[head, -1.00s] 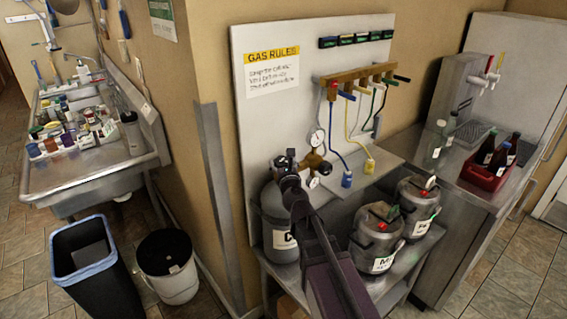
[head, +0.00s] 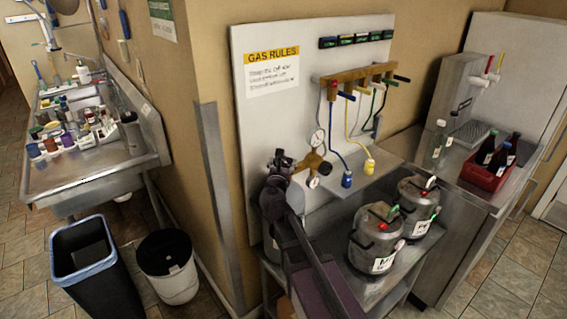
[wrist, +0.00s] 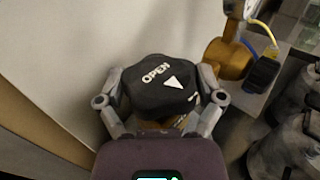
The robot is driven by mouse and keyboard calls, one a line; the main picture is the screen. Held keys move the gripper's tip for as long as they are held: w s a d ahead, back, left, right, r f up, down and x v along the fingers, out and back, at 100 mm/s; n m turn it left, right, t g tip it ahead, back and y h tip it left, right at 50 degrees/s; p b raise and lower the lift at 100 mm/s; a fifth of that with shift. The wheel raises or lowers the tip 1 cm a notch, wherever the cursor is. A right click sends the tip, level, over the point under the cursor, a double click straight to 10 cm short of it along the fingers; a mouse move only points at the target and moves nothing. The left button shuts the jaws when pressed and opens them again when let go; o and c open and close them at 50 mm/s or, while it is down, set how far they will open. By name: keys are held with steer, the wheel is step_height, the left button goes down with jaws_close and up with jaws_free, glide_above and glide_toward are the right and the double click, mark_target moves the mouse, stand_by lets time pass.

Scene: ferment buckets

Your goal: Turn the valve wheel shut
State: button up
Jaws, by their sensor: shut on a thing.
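The valve wheel is a black knob marked OPEN with a white arrow, and it fills the middle of the wrist view (wrist: 160,86). In the head view it shows small and dark (head: 280,158) above the grey gas cylinder (head: 267,238). My gripper (wrist: 160,98) has one finger on each side of the wheel and is shut on it. In the head view my gripper (head: 279,172) and arm cover most of the cylinder. The brass regulator (head: 316,163) with its gauges is just right of the wheel.
The white gas board (head: 266,120) stands close behind the cylinder. Two steel kegs (head: 371,247) stand to the right on the metal shelf. Blue and yellow hoses (head: 338,145) hang from a wooden manifold (head: 365,73). A black bin (head: 85,262) and a white bucket (head: 172,285) are on the floor left.

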steer(key=o, duration=0.9)
steer(key=shift+c, duration=0.2)
steer(key=v, duration=0.7)
steer(key=shift+s, duration=0.25)
steer(key=shift+a, duration=0.1)
